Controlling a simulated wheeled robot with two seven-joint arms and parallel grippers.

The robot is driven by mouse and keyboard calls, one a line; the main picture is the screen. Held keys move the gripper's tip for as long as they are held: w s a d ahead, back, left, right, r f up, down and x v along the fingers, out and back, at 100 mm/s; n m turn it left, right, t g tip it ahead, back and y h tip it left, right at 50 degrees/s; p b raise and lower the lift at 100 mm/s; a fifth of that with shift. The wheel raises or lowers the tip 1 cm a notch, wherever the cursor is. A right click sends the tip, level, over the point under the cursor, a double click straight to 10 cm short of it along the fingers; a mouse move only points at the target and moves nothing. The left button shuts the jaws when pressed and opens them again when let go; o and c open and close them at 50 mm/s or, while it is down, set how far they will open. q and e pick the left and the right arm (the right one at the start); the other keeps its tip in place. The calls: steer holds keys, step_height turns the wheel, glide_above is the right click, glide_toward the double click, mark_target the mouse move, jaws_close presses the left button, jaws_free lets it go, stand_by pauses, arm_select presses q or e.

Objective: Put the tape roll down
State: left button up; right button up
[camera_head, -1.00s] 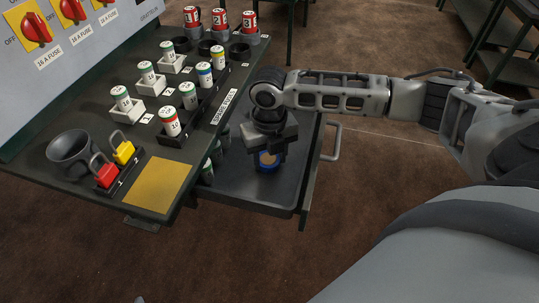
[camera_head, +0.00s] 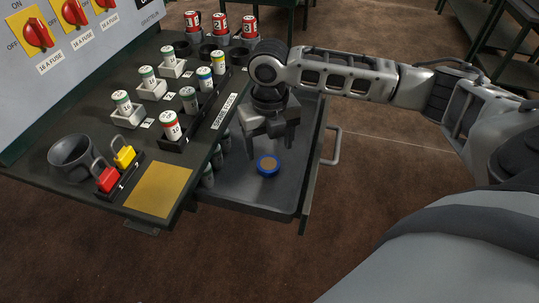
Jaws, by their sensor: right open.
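The tape roll (camera_head: 268,165) is a small blue ring with a tan centre. It lies flat on the floor of the open drawer (camera_head: 245,197). My right gripper (camera_head: 268,150) is open and empty, just above and behind the roll, with its fingers pointing down. The roll looks clear of the fingers. My left gripper is not in view.
Several green-white cylinders (camera_head: 209,172) stand along the drawer's left side. The drawer handle (camera_head: 332,146) sticks out at right. Above the drawer, the bench top holds fuses in holders (camera_head: 172,126), a black cup (camera_head: 74,154), padlocks (camera_head: 107,178) and a yellow pad (camera_head: 160,188).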

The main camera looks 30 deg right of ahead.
mark_target(269, 165)
step_height(269, 165, up, 6)
stand_by(0.7)
